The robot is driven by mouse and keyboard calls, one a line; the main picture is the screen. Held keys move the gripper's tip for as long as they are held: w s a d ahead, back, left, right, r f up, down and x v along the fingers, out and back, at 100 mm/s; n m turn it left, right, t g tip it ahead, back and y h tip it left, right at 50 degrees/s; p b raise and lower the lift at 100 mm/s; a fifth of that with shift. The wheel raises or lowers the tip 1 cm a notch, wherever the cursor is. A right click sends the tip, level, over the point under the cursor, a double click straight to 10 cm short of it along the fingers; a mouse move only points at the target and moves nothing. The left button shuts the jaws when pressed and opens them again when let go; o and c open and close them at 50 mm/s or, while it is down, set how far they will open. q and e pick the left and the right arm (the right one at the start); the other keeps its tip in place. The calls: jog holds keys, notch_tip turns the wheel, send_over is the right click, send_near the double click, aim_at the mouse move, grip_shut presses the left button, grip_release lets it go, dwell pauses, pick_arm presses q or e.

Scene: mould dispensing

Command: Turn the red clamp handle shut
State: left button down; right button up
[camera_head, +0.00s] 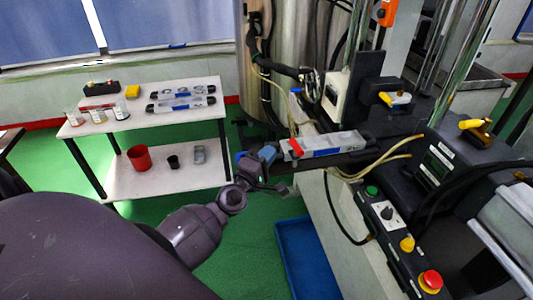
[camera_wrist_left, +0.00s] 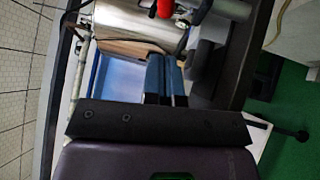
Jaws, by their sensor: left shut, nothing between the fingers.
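The red clamp handle (camera_head: 296,147) sits at the left end of a grey metal mould (camera_head: 335,144) on the machine's dark shelf. My left gripper (camera_head: 268,153) has blue fingers and is just left of the handle, with a small gap seeming to lie between them. In the left wrist view the blue fingers (camera_wrist_left: 165,78) are together and empty. There, a red piece that looks like the handle (camera_wrist_left: 165,8) shows at the top edge, ahead of the fingertips. My right gripper is not in view.
A white two-level table (camera_head: 150,115) with beakers and metal moulds stands at the left. A control box with a red stop button (camera_head: 430,281) is at the lower right. Yellow hoses (camera_head: 372,166) run near the shelf. A blue tray (camera_head: 305,262) lies on the green floor.

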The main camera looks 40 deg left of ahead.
pick_arm(q)
jog(key=s+a+f+b, duration=0.2)
jog(key=s+a, duration=0.3)
jog(key=s, duration=0.3)
jog(key=shift+s+a+b, duration=0.15)
jog(key=shift+s+b, duration=0.1)
jog(key=shift+b, duration=0.55)
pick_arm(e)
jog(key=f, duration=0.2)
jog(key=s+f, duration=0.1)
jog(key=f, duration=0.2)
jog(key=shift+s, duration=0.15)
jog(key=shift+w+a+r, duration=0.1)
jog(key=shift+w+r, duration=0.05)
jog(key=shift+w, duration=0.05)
pick_arm(q)
jog(key=s+d+f+m+g, duration=0.4)
jog(key=s+d+f+m, duration=0.2)
jog(key=f+m, duration=0.3)
jog(key=s+d+f+m+g, duration=0.5)
jog(key=s+d+f+m, duration=0.2)
jog(key=f+m, duration=0.3)
notch_tip(320, 180, down, 2)
jog(key=shift+s+f+m+h, duration=0.15)
jog(key=shift+s+m+h, duration=0.15)
jog(key=shift+h, duration=0.1)
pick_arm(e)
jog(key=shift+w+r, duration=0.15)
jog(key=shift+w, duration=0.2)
